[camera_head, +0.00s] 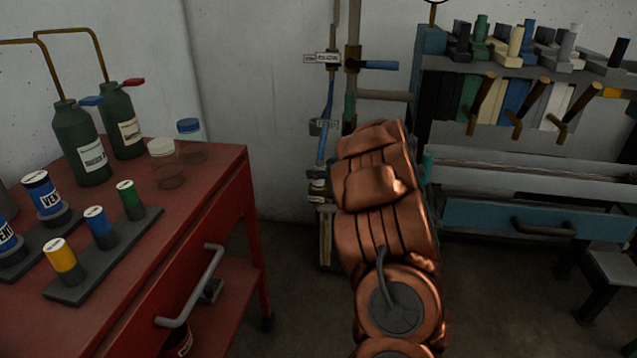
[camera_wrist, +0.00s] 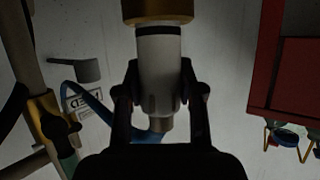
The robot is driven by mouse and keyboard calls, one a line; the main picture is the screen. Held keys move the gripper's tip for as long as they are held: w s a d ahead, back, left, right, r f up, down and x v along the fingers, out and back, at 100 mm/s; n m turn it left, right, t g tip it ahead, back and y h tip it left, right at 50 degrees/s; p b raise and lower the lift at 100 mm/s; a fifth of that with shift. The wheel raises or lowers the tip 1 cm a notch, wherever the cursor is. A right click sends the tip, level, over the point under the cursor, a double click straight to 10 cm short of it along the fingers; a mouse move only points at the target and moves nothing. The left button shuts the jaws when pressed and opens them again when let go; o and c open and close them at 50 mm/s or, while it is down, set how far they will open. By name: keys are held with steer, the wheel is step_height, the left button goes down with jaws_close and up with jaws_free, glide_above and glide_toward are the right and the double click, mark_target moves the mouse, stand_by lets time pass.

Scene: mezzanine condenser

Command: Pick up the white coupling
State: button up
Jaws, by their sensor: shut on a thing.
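The white coupling (camera_wrist: 158,60) shows in the wrist view as a pale cylinder with a dark band near its upper end. My gripper (camera_wrist: 159,84) is shut on it, with one black finger on each side. The coupling's upper end in the picture meets a brass-coloured fitting (camera_wrist: 157,10); I cannot tell whether they are joined or only touching. A narrower metal end shows at the coupling's lower end. In the head view, my copper arm hides my gripper and the coupling.
A red cabinet (camera_head: 205,200) with bottles and a rack of coloured cylinders (camera_head: 100,255) stands at left. Wall pipes with a blue handle (camera_head: 380,65) are beyond my arm. A shelf unit with hooks (camera_head: 520,100) stands right. Free floor shows between.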

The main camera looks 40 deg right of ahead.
jaws_close()
